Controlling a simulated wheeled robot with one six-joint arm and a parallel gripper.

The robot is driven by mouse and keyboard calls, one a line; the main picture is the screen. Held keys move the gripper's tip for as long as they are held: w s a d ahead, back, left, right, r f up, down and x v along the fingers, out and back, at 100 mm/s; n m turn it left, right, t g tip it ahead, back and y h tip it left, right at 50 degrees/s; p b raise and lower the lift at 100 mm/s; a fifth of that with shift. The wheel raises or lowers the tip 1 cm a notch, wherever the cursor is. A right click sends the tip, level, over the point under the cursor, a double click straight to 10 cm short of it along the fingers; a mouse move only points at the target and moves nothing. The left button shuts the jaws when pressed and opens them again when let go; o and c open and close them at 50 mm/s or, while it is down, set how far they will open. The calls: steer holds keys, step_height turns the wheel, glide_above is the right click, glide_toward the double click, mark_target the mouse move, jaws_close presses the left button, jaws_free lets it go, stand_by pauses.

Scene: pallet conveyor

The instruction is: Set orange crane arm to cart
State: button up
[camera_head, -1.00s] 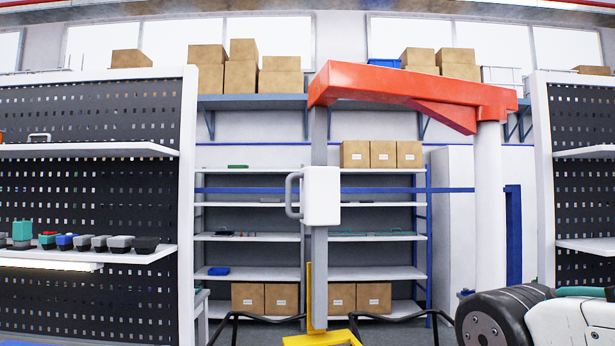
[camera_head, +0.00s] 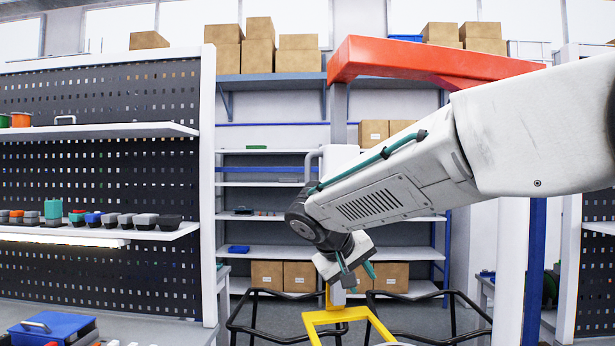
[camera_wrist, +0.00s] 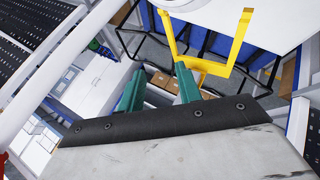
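The orange crane arm (camera_head: 430,62) is a long beam crossing the upper right of the head view, on a white post (camera_head: 510,265). A white box with a handle (camera_head: 340,160) hangs below its left end, partly hidden by my arm. Under it is a yellow fork (camera_head: 345,318), which also shows in the wrist view (camera_wrist: 207,69). My gripper (camera_head: 357,270) points down in front of the hanging part, just above the fork in the picture. In the wrist view its two teal fingers (camera_wrist: 160,72) stand apart with nothing between them. I cannot make out a cart for certain.
Black tubular frames (camera_head: 285,308) stand on the floor on both sides of the fork. A pegboard rack (camera_head: 100,180) is at left, with a blue toolbox (camera_head: 52,328) on the bench below. Shelves with cardboard boxes (camera_head: 285,274) are behind.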

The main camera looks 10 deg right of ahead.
steer(key=w+a+r+m+t+h, duration=0.1)
steer(key=w+a+r+t, duration=0.15)
steer(key=w, duration=0.35)
steer(key=w+a+r+m+t+h, duration=0.1)
steer(key=w+a+r+t, duration=0.1)
steer(key=w+a+r, duration=0.3)
steer(key=m+t+h, duration=0.1)
steer(key=m+t, duration=0.4)
steer(key=t, duration=0.1)
glide_toward(307, 174)
steer(key=x, duration=0.3)
steer(key=shift+w+d+r+g, duration=0.15)
steer(key=shift+w+d+g, duration=0.1)
steer(key=shift+w, duration=0.3)
steer(key=x, duration=0.6)
steer(key=shift+w+d, duration=0.2)
steer(key=shift+w, duration=0.15)
jaws_close()
